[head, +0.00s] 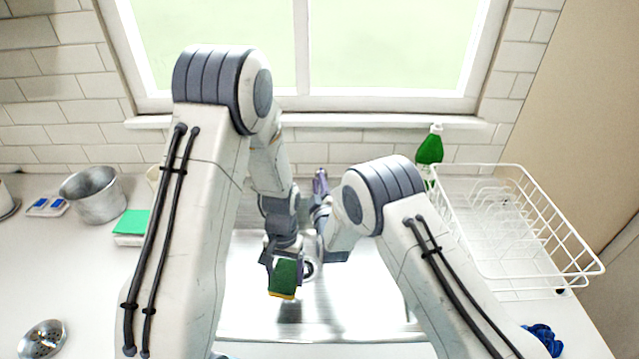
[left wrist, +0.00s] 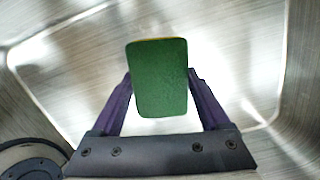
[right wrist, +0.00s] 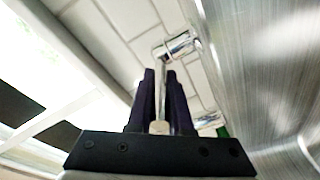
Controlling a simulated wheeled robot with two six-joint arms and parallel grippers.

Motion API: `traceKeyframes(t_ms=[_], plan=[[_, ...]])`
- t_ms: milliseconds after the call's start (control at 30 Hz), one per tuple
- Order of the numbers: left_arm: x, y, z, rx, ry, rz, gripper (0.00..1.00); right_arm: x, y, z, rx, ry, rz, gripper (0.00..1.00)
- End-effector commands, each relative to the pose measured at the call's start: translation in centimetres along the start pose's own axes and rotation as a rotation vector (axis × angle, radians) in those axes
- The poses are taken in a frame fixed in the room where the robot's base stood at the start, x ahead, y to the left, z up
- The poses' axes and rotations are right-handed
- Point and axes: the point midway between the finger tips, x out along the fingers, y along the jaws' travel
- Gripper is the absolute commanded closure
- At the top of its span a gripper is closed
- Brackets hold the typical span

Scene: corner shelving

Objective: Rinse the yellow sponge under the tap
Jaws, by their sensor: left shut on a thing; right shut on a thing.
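The yellow sponge (head: 284,278) shows mostly its green scouring face, with a thin yellow edge. My left gripper (head: 283,262) is shut on it and holds it over the steel sink (head: 350,305). In the left wrist view the sponge (left wrist: 160,78) sits between both fingers above the basin. My right gripper (head: 320,183) is at the back of the sink by the wall. In the right wrist view its fingers (right wrist: 160,100) are shut on a slim metal part of the chrome tap (right wrist: 180,45). My arms hide most of the tap in the head view. I cannot tell whether water runs.
A white dish rack (head: 520,225) stands right of the sink, with a green bottle (head: 430,147) behind its left side. A metal pot (head: 93,195), a green-topped block (head: 132,222) and a metal strainer (head: 43,339) are on the left counter. A blue object (head: 543,338) lies at front right.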

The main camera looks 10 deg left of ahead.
Motion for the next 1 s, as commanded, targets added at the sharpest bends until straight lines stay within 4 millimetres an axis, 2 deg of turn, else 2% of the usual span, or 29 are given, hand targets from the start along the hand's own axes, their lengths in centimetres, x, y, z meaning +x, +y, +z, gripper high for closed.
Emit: traceKeyframes(t_ms=[367,733,1000], plan=[[0.1,0.0,0.0,0.000,0.000,0.000,0.73,-0.1,-0.1,0.0,-0.001,0.001,-0.003,1.00],[2.6,0.0,-0.3,0.000,0.000,0.000,0.73,-0.1,0.3,1.1,-0.001,0.134,-0.090,1.00],[2.7,0.0,-0.3,0.000,0.000,0.000,0.73,-0.2,0.6,0.9,-0.001,0.168,-0.114,1.00]])
